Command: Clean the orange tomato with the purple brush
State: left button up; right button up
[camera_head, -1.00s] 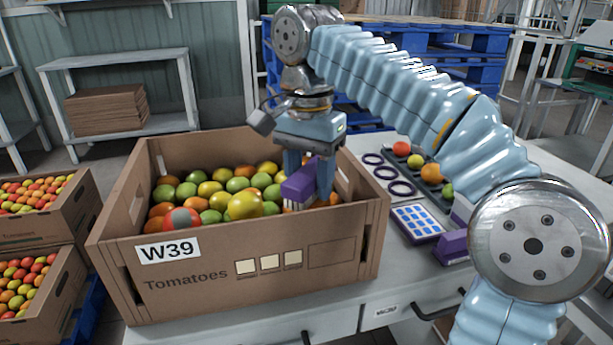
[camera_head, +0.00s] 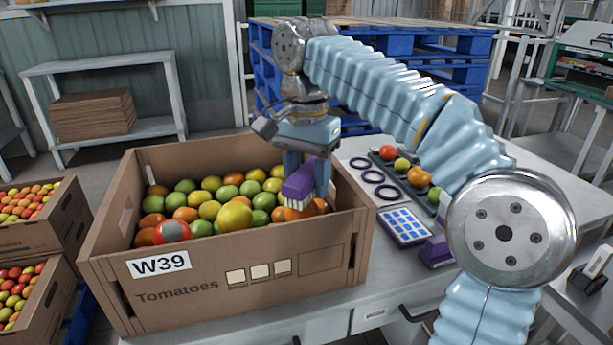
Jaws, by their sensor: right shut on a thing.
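My right gripper (camera_head: 308,170) is shut on the purple brush (camera_head: 299,184), inside the right part of the cardboard tomato crate (camera_head: 262,284). The brush's pale bristles point down and appear to touch an orange tomato (camera_head: 306,212), which lies in the crate's right front corner. The gripper and brush partly hide this tomato, so I cannot tell exactly how they meet. Green, yellow and orange tomatoes fill the crate to the left. My left gripper is not in view.
On the table right of the crate are purple rings (camera_head: 373,177), a dark tray (camera_head: 409,178) with several tomatoes, a blue-and-white pad (camera_head: 404,227) and a purple block (camera_head: 437,252). The crate walls stand close around my right gripper. More tomato crates (camera_head: 40,235) stand at the left.

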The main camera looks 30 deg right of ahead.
aim_at(294, 183)
jog(key=shift+s+a, duration=0.55)
jog(key=shift+a, duration=0.35)
jog(key=shift+s+a+f, duration=0.1)
jog(key=shift+s+a, duration=0.25)
jog(key=shift+a, duration=0.2)
jog(key=shift+s+a+f, duration=0.1)
jog(key=shift+s+a, duration=0.2)
jog(key=shift+a, duration=0.2)
grip_shut()
jog(key=shift+w+d+r+p, duration=0.1)
jog(key=shift+w+d+p, duration=0.45)
jog(key=shift+d, duration=0.45)
jog(key=shift+w+d+r+p, duration=0.1)
jog(key=shift+w+d+p, duration=0.2)
jog(key=shift+w+d, duration=0.5)
jog(key=shift+s+d, duration=0.15)
jog(key=shift+r, duration=3)
